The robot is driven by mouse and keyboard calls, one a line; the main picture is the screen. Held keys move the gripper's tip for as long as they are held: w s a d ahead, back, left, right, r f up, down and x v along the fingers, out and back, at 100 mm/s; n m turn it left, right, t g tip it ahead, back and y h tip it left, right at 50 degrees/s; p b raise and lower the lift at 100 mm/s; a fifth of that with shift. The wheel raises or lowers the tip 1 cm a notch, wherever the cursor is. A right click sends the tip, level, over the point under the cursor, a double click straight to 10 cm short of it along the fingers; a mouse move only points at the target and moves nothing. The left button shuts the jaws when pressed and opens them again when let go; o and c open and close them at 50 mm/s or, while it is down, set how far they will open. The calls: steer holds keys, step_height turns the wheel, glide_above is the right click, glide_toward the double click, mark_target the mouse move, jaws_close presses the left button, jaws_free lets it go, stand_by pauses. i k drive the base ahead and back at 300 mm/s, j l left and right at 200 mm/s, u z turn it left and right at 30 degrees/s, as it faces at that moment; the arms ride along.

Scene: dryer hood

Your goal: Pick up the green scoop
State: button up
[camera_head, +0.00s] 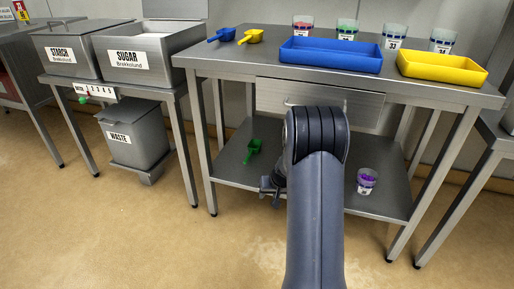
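The green scoop (253,150) lies on the lower shelf of the metal table, towards the left half of that shelf. My gripper (268,188) shows in part to the left of my arm, near the front edge of the lower shelf. It appears below and a little right of the scoop in the picture, apart from it. My arm hides much of the gripper, and whether its fingers are open or shut does not show.
A cup with purple contents (366,181) stands right on the lower shelf (228,165). The tabletop (260,62) above holds a blue scoop (222,35), a yellow scoop (250,36), a blue tray (330,55), a yellow tray (440,68) and several cups. A waste bin (133,135) stands left.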

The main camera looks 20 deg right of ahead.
mark_target(255, 146)
steer(key=i+j+z, duration=0.35)
steer(key=i+j, duration=0.15)
steer(key=i+j+z, duration=0.4)
steer(key=i+j, duration=0.15)
steer(key=i+j+z, duration=0.15)
steer(key=i+j, duration=0.2)
